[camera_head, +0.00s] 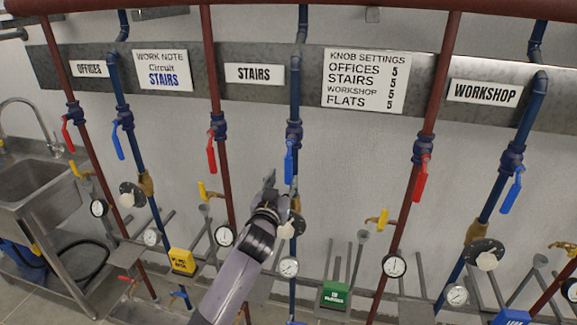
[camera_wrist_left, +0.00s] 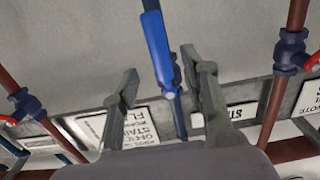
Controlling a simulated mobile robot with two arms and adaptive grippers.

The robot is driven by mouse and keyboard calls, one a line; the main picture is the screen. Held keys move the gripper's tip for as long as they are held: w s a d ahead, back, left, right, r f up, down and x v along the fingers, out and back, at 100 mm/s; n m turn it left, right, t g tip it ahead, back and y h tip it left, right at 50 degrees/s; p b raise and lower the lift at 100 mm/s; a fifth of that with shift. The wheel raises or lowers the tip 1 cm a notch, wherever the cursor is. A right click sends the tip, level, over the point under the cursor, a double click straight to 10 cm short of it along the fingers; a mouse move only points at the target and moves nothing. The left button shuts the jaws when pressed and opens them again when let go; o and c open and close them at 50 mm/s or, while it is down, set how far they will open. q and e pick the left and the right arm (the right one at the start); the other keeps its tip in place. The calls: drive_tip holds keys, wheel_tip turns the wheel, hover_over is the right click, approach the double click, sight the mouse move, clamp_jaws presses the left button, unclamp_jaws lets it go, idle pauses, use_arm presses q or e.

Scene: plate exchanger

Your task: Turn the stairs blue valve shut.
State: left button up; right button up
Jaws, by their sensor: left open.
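The stairs blue valve's lever (camera_head: 289,163) hangs down along the blue pipe to the right of the STAIRS sign (camera_head: 254,74). Its dark blue body (camera_head: 294,133) sits just above it. My left gripper (camera_head: 283,184) is open and just below the lever's lower end. In the left wrist view, which looks upside down, the blue lever (camera_wrist_left: 157,48) shows between the two fingers of my left gripper (camera_wrist_left: 160,63). I see no finger clearly touching it, and its depth between them is hard to judge. My right gripper is not in view.
A red stairs lever (camera_head: 211,156) hangs on the red pipe to the left. Another red lever (camera_head: 421,179) hangs to the right. A black round knob (camera_head: 291,226) and a gauge (camera_head: 288,267) sit lower on the blue pipe.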

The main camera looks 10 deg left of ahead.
sight(288, 170)
use_arm(q)
drive_tip(key=shift+w, duration=3.5)
clamp_jaws()
